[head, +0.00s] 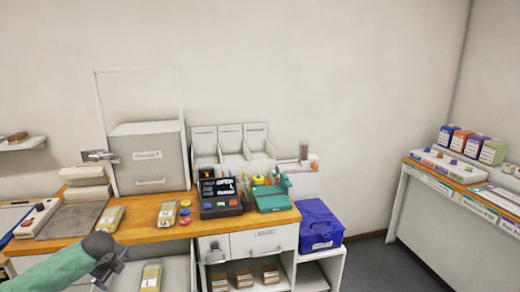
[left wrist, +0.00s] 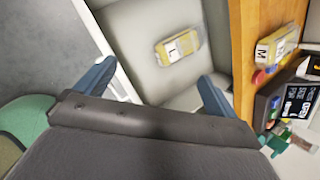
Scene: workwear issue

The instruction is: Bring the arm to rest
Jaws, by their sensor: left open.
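My left gripper (head: 112,268) is at the end of the green arm that comes in from the lower left, in front of the wooden counter. In the left wrist view its two blue fingers (left wrist: 150,82) are spread apart with nothing between them. Beyond the fingers, a yellowish packet marked L (left wrist: 178,46) lies in a pale tray or drawer (left wrist: 133,25). The packet also shows in the head view (head: 151,277), just right of the gripper and apart from it. My right gripper is not in view.
The wooden counter (head: 150,232) holds more packets (head: 168,213), a dark terminal (head: 220,197) and a teal device (head: 271,198). A white cabinet (head: 150,165) stands behind. A blue crate (head: 320,225) sits at the counter's right end. Open floor (head: 375,265) lies beyond, before a second counter.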

